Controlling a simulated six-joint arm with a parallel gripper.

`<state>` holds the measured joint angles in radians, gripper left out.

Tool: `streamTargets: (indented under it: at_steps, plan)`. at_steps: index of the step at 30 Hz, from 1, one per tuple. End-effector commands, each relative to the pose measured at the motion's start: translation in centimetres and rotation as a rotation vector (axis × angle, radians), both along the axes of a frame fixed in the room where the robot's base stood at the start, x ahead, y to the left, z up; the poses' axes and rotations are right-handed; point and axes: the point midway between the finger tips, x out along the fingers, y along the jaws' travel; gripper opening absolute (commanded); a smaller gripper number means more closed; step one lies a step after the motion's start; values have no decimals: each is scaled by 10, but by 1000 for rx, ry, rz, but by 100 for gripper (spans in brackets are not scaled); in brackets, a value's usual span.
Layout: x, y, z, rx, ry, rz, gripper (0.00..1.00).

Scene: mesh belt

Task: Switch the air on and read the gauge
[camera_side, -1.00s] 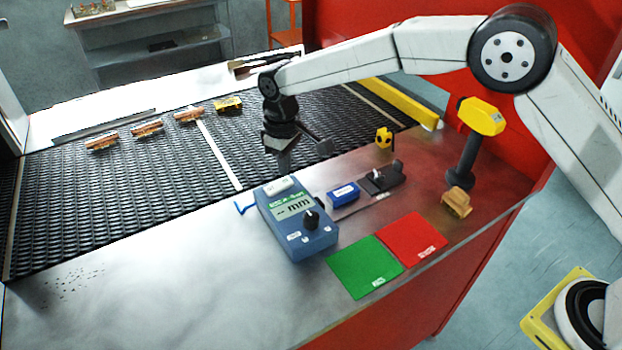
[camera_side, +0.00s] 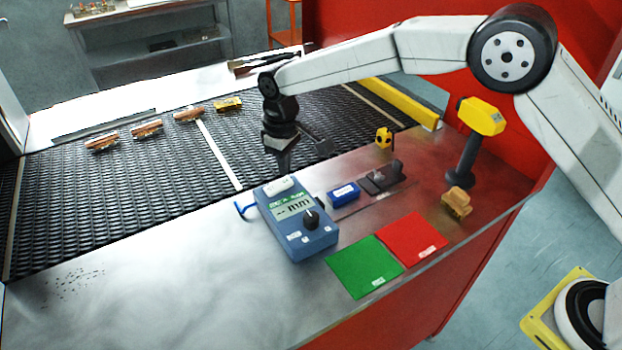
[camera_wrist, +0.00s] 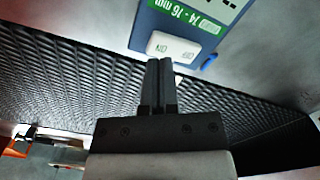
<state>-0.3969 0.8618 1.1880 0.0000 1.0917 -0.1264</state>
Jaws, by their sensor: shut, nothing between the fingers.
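The blue air gauge box (camera_side: 318,243) sits on the metal bench beside the belt. Its pale display (camera_side: 293,208) shows dashes and "mm", with no number. A black knob (camera_side: 311,218) is on its top. A white rocker switch (camera_side: 278,186) is at its belt-side end; in the wrist view the switch (camera_wrist: 173,47) shows ON and OFF markings. My gripper (camera_side: 284,172) is shut and empty, pointing down by the switch. In the wrist view its fingertips (camera_wrist: 160,62) are close to the switch; contact cannot be told.
A blue block (camera_side: 343,194) and a dark fixture (camera_side: 382,178) stand right of the gauge. Green (camera_side: 362,268) and red (camera_side: 411,239) pads lie in front. A yellow-headed post (camera_side: 480,117) stands at right. Several parts lie on the mesh belt (camera_side: 110,200). The bench's left is clear.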

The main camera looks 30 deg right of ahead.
Motion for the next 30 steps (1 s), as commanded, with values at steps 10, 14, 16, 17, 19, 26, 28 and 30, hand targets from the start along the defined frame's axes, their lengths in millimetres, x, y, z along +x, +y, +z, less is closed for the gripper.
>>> streamTargets:
  at_steps: [10, 14, 16, 17, 19, 26, 28, 30]
  plan:
    - [0, 0, 0, 0, 0, 0, 0]
    - [0, 0, -1, 0, 0, 0, 0]
    - [0, 0, -1, 0, 0, 0, 0]
    - [0, 0, -2, 0, 0, 0, 0]
    - [0, 0, -3, 0, 1, 0, 0]
    - [0, 0, -5, 0, 1, 0, 0]
    - [0, 0, -6, 0, 1, 0, 0]
    - [0, 0, -7, 0, 1, 0, 0]
